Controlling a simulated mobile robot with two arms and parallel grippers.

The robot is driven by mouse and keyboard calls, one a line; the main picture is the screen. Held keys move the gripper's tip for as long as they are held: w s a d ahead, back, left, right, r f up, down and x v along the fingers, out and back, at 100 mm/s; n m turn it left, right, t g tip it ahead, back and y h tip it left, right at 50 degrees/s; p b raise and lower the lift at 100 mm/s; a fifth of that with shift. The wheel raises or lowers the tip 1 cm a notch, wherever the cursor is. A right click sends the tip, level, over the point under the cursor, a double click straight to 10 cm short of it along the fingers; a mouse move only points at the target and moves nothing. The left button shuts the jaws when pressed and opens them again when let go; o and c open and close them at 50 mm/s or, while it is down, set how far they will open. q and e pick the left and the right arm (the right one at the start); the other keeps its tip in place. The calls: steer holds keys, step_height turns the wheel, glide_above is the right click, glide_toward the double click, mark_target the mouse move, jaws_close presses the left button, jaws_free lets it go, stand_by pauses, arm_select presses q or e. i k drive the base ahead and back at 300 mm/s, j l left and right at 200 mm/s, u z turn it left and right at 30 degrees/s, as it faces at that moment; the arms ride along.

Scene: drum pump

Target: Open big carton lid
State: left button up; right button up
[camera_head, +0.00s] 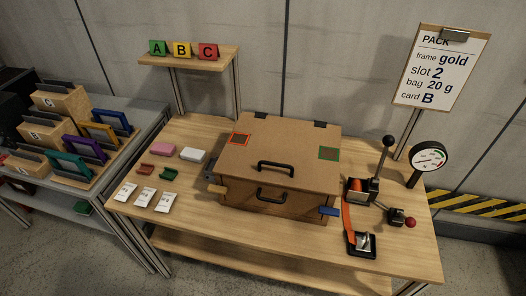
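The big brown carton (262,200) stands on the wooden workbench. Its lid (250,155) is closed and lies flat on top. A black handle (276,167) sits on the lid near its front edge, and a second black handle (273,194) is on the front wall. Two dark hinges show at the lid's back edge. Neither of my grippers is in view.
Right of the carton are a lever device (361,190), a dial gauge (429,157) and a red-knobbed part (409,221). Left are pink (164,149) and white blocks (192,155), small clips and white packets (143,197). A side table (78,195) holds colored frames and boxes.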

mark_target(261, 147)
steer(key=i+j+z, duration=0.2)
steer(key=j, duration=0.4)
steer(key=j+z, duration=0.25)
steer(key=j, duration=0.35)
